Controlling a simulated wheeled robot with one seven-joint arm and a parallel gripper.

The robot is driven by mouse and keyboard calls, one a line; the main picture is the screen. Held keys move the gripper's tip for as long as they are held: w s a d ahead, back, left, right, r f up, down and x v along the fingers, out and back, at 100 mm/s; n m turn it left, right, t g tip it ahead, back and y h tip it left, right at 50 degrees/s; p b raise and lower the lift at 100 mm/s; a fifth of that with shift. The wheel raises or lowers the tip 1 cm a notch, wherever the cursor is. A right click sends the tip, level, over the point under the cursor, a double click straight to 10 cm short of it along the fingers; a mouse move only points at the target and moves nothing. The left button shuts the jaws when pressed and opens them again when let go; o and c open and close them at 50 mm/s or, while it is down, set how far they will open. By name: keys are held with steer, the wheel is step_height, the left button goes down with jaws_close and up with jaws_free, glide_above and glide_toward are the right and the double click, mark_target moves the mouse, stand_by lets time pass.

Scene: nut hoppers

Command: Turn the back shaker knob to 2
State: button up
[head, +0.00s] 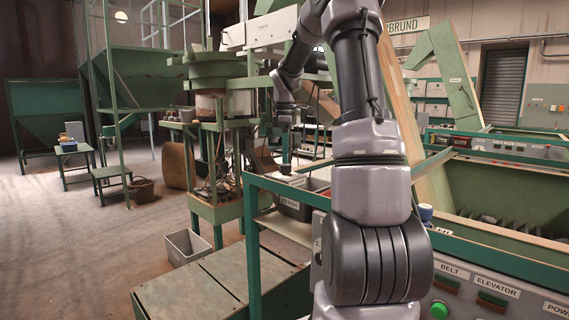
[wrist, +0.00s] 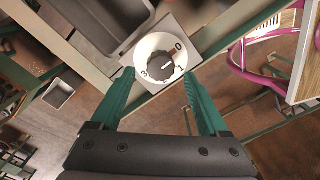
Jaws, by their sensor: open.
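In the wrist view a dark round knob (wrist: 160,66) sits on a white round dial (wrist: 142,52) fixed to a grey square plate. A 0 shows at the dial's upper right and what looks like a 3 at its lower left. My gripper (wrist: 158,76) is open, with one green finger on each side of the dial's near part. Nothing is between the fingers, and I cannot tell whether they touch the plate. In the head view the knob is not clearly seen.
In the wrist view a pink-framed item (wrist: 240,58) lies to the right and a grey open bin (wrist: 58,93) far left on the floor. In the head view a green rail frame (head: 251,230) and a grey floor bin (head: 187,248) stand near my arm.

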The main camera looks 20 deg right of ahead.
mark_target(285, 169)
steer(key=shift+f, duration=1.7)
jaws_close()
